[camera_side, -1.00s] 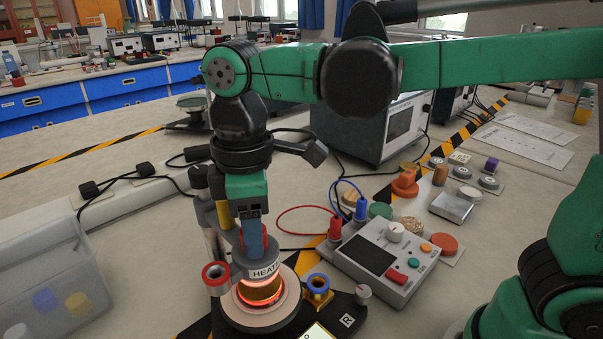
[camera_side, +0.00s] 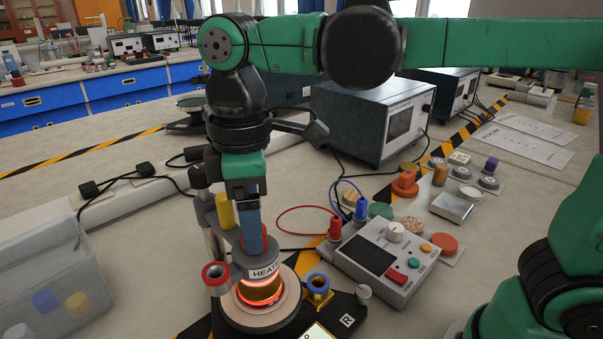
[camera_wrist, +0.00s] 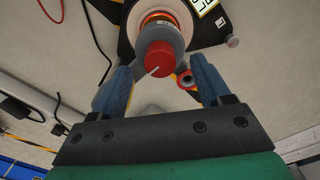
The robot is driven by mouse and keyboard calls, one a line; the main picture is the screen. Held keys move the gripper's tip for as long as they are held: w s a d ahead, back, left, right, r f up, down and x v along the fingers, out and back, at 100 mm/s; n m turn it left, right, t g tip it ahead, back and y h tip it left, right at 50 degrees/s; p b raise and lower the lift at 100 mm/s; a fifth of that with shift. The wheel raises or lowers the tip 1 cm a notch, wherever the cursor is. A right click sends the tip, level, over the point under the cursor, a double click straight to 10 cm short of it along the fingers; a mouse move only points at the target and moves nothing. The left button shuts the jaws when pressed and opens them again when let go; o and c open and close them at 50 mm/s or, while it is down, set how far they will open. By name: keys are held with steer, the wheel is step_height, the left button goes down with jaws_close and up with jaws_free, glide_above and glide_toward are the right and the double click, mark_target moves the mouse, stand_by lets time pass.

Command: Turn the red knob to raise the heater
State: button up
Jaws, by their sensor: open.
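The red knob (camera_wrist: 158,60) is round with a white line on its face. In the wrist view it lies between the two blue fingers of my gripper (camera_wrist: 162,66), which are open with a gap on each side of it. The heater (camera_side: 265,272) has a grey head with a HEAT label, cut off by the view, and a glowing orange part just under it. In the side view my gripper (camera_side: 250,228) is above the heater head. Its fingers largely hide the knob there; a strip of red shows beside a finger.
A red-rimmed cylinder (camera_side: 215,276) stands left of the heater and a blue-ringed yellow piece (camera_side: 318,287) right of it. A grey control box (camera_side: 384,262) with red and blue leads is farther right. A clear bin (camera_side: 50,270) sits at left.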

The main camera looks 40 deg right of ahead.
steer(key=shift+r, duration=1.8)
steer(key=s+d+f+m+t, duration=0.1)
steer(key=d+f+m+t, duration=0.6)
steer(key=d, duration=0.8)
step_height(320, 180, down, 2)
steer(key=m, duration=0.4)
steer(key=shift+s+f, duration=0.15)
